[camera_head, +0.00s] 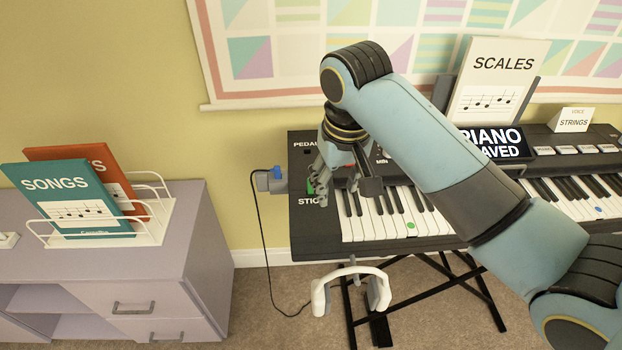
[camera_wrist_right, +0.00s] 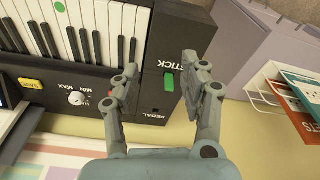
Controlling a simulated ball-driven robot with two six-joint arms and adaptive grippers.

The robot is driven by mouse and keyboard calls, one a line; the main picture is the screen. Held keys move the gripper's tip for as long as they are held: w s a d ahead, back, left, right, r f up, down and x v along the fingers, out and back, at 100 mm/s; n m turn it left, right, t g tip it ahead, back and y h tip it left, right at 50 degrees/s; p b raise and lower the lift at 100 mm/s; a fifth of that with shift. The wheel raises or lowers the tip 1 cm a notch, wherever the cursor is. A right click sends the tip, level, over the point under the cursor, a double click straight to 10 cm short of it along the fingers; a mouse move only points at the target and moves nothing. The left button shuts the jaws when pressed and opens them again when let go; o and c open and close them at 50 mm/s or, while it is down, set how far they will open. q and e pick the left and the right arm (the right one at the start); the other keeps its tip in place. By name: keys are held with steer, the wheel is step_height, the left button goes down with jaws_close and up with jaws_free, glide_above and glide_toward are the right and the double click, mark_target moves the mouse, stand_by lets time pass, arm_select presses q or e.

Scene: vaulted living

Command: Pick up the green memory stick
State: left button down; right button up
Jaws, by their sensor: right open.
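The green memory stick (camera_wrist_right: 169,82) stands out from the dark end panel of the keyboard, beside the STICK label, in the right wrist view. In the head view only a bit of green (camera_head: 311,188) shows behind my right gripper's fingers. My right gripper (camera_head: 338,190) is above the left end of the keyboard (camera_head: 305,221). In the right wrist view its two fingers (camera_wrist_right: 165,75) are spread, with the green stick between them, nearer the right finger; I see no clear contact. My left gripper is not in view.
A lilac cabinet (camera_head: 205,235) with a white rack of books (camera_head: 165,212) stands at left. A SCALES booklet (camera_head: 492,88) stands behind the keys.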

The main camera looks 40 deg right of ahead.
steer(key=w+r+m, duration=0.1)
steer(key=w, duration=0.2)
steer(key=w+m+g, duration=0.1)
steer(key=w, duration=0.3)
steer(key=w+d+r, duration=0.1)
steer(key=w, duration=0.2)
steer(key=shift+w+r+m+y, duration=0.15)
steer(key=shift+r+m+y, duration=0.15)
steer(key=shift+m, duration=0.1)
glide_above(311, 188)
steer(key=w, duration=0.1)
step_height(311, 188, down, 5)
steer(key=shift+a+f+b, duration=0.1)
steer(key=shift+f+b, duration=0.05)
steer(key=shift+b, duration=0.2)
steer(key=f, duration=0.4)
steer(key=shift+s+d+f, duration=0.25)
steer(key=shift+s, duration=0.1)
steer(key=shift+f, duration=0.35)
steer(key=shift+c, duration=0.4)
steer(key=c, duration=0.8)
